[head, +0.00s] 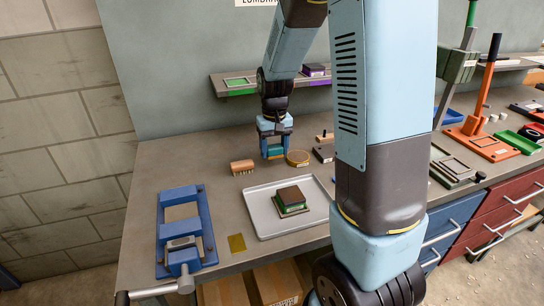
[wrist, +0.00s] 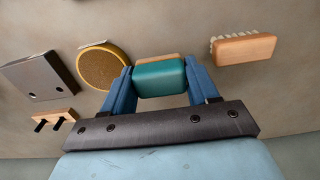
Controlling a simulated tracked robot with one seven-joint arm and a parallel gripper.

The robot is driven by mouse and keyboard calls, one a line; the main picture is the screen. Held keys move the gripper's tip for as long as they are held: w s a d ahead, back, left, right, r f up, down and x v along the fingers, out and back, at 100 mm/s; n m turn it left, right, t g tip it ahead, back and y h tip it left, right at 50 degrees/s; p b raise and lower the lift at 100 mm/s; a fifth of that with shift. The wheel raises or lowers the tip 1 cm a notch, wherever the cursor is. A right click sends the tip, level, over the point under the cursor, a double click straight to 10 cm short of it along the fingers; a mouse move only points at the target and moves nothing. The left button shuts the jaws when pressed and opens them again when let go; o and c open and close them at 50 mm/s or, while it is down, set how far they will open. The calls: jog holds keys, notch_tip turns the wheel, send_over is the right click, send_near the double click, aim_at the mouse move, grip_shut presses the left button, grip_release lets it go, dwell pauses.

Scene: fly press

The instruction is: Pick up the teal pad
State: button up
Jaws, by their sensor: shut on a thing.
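The teal pad (wrist: 159,80) sits between the two blue fingers of my gripper (wrist: 160,84) in the wrist view, with a finger against each side. A thin tan strip shows along its far edge. In the head view my gripper (head: 273,148) is over the back of the bench, and the teal pad (head: 275,152) shows small between the fingers. My gripper is shut on the pad. I cannot tell whether the pad is clear of the bench top.
A round tan-topped tin (head: 298,157) stands just right of my gripper, and a wooden brush (head: 242,167) lies to its left. A grey tray (head: 261,214) holding a green-and-brown block (head: 291,198) is in front. A blue clamp-like fixture (head: 182,230) stands at front left.

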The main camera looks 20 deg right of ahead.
jog(key=s+d+r, duration=0.1)
jog(key=s+r, duration=0.8)
jog(key=s, duration=0.4)
jog(key=shift+s, duration=0.15)
jog(key=o, duration=0.6)
jog(key=c, duration=0.4)
